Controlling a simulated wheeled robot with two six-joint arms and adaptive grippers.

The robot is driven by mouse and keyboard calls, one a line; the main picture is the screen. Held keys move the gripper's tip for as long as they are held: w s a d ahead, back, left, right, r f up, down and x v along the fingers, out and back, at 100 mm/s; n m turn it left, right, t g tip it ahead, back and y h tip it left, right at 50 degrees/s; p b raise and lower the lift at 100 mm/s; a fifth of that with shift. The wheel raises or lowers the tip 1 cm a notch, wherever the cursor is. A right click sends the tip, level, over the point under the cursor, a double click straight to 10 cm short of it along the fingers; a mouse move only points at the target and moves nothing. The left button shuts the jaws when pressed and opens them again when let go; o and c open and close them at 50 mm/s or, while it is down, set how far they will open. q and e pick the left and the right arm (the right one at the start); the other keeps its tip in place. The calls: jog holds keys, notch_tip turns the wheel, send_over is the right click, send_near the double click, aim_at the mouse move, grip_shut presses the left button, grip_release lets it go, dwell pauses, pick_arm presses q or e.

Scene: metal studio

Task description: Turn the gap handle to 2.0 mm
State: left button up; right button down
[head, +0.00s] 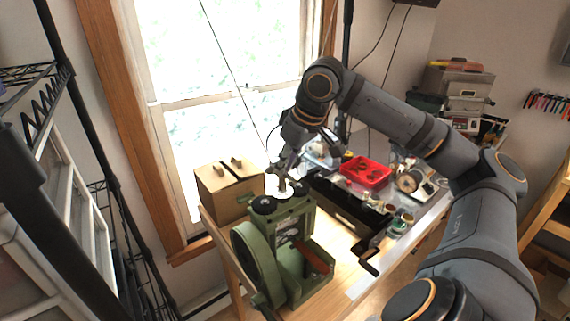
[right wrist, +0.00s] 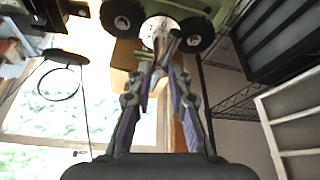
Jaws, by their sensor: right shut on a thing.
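The green rolling mill (head: 292,235) stands at the near end of the wooden bench. On its top are two black round knobs (head: 264,204) and, between them, a pale dial (head: 285,194). The dial also shows in the right wrist view (right wrist: 152,27), with a knob on each side. The gap handle (right wrist: 163,52) rises from the dial. My right gripper (head: 284,174) is above the mill, shut on the gap handle; its fingers close in on it in the wrist view (right wrist: 160,72). The dial's marks are too small to read. My left gripper is not in view.
A cardboard-coloured box (head: 228,192) stands behind the mill by the window. A red tray (head: 365,172) and small tools lie farther back on the bench. A dark rack (head: 45,110) stands at left.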

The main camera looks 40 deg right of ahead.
jog(key=shift+s+a+f, duration=0.1)
jog(key=shift+f, duration=0.1)
dwell(0.7)
jog(key=c, duration=0.9)
grip_release()
jog(key=shift+r, duration=0.1)
jog(key=shift+c, duration=0.2)
jog(key=shift+r, duration=0.1)
jog(key=shift+d+r, duration=0.2)
jog(key=v, duration=1.1)
jog(key=shift+r, duration=0.2)
jog(key=shift+a, duration=0.1)
